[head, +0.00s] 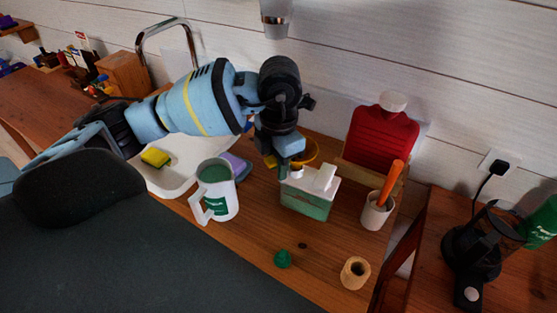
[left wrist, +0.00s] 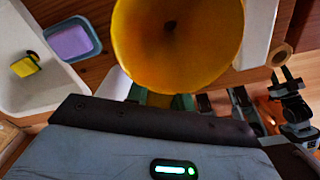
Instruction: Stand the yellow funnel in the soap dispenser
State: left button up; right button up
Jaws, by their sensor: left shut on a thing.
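My left gripper (head: 285,166) is shut on the yellow funnel (head: 309,152), which is partly hidden behind the fingers in the head view. In the left wrist view the funnel (left wrist: 180,60) shows its wide mouth and dark central hole. The box with green sides and a white top (head: 303,204), apparently the soap dispenser, stands just below the gripper. A short white neck and a white block rise from its top. The funnel is above or behind the neck; contact cannot be told. My right gripper (left wrist: 288,77) shows in the left wrist view with its fingers apart, seemingly empty.
A white mug (head: 224,205) stands left of the dispenser, and a white cup (head: 375,213) with an orange-handled tool stands right. Behind are a red hot-water bottle (head: 382,140) and a white basin (head: 185,178). A green lump (head: 282,259) and wooden ring (head: 355,273) lie in front.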

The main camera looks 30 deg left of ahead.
pick_arm(q)
jog(key=shift+f, duration=0.65)
jog(key=o, duration=1)
jog(key=shift+o, duration=0.2)
notch_tip(320, 180, up, 8)
jog(key=shift+w+f, duration=0.1)
dwell(0.6)
